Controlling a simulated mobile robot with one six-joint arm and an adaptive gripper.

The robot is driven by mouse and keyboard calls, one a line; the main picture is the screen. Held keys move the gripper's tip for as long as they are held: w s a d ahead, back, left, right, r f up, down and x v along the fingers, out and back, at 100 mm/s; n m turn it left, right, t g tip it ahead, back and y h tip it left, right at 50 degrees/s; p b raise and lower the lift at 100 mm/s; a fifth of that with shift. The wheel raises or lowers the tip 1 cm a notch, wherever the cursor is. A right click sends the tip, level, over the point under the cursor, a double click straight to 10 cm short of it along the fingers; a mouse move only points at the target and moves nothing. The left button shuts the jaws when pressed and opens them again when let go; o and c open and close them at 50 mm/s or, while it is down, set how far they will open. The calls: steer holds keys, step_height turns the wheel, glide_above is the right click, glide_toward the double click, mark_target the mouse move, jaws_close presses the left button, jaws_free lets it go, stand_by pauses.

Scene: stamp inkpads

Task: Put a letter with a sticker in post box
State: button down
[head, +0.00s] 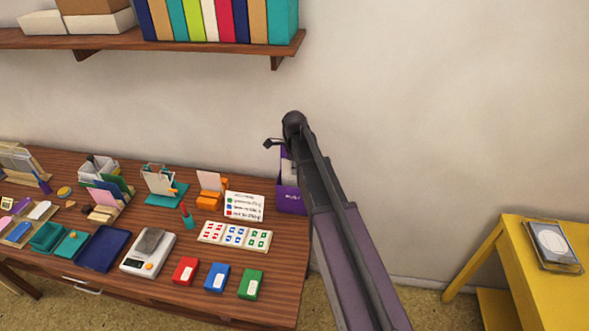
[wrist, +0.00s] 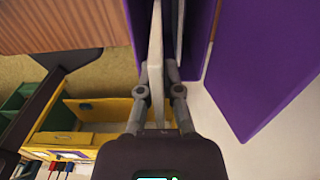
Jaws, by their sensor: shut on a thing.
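The purple post box (head: 291,202) stands at the right end of the wooden table, partly hidden by my arm. In the wrist view, its purple walls (wrist: 272,65) flank my gripper (wrist: 157,75). My gripper is shut on a thin white letter (wrist: 155,40), seen edge-on between the fingers. The letter's far end reaches between the purple walls; how deep it sits is unclear. Its faces are turned away, so no sticker shows. Another pale thin edge (wrist: 179,28) lies beside it. The sticker sheet (head: 235,236) lies on the table.
A digital scale (head: 148,252), a blue tray (head: 103,249) and red (head: 185,271), blue (head: 216,277) and green (head: 251,284) boxes stand along the table front. A card in an orange holder (head: 210,199) is left of the post box. A yellow table (head: 519,238) stands right.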

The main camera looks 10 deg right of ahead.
steer(key=shift+f, duration=0.2)
steer(key=c, duration=0.7)
jaws_free()
steer(key=shift+d, duration=0.1)
steer(key=shift+r, duration=0.15)
steer(key=shift+r+p, duration=2.9)
steer(key=shift+p, duration=0.05)
steer(key=shift+s, duration=0.15)
